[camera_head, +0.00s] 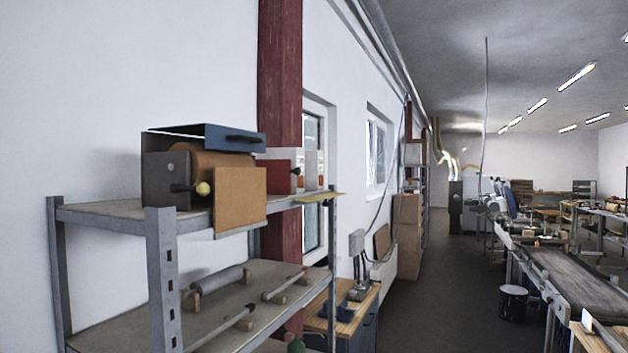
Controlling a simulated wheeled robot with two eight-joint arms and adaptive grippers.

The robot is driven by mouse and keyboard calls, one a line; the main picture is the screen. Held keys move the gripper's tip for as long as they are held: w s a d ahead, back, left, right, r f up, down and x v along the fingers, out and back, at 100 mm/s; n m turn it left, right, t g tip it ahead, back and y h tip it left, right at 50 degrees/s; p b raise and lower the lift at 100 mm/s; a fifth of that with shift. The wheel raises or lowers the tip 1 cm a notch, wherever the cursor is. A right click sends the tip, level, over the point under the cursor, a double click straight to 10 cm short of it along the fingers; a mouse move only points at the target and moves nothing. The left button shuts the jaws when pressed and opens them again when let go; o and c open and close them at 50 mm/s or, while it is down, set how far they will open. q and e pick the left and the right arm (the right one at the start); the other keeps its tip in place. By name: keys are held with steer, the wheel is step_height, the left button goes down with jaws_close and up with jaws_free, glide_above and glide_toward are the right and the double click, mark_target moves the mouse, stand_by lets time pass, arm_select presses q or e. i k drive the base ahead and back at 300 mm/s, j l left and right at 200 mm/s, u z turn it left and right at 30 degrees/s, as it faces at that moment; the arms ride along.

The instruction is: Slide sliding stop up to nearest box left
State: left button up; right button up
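A conveyor (580,283) with a dark belt runs along the right side, away from me. I cannot make out a sliding stop on it for certain. A light wooden piece with a white upright part (588,328) stands at its near end, cut by the bottom edge. Stacked brown cardboard boxes (407,238) stand far off by the left wall; I cannot tell whether these are the boxes meant. Neither of my grippers is in view.
A metal shelf (163,270) close on the left holds a dark dispenser with a brown roll (205,170) and several rods. A wooden-topped bench (345,312) stands beyond it. A dark bin (512,303) stands beside the conveyor. The aisle floor (440,290) is clear.

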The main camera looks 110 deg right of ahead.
mark_target(277, 171)
steer(key=z, duration=3.5)
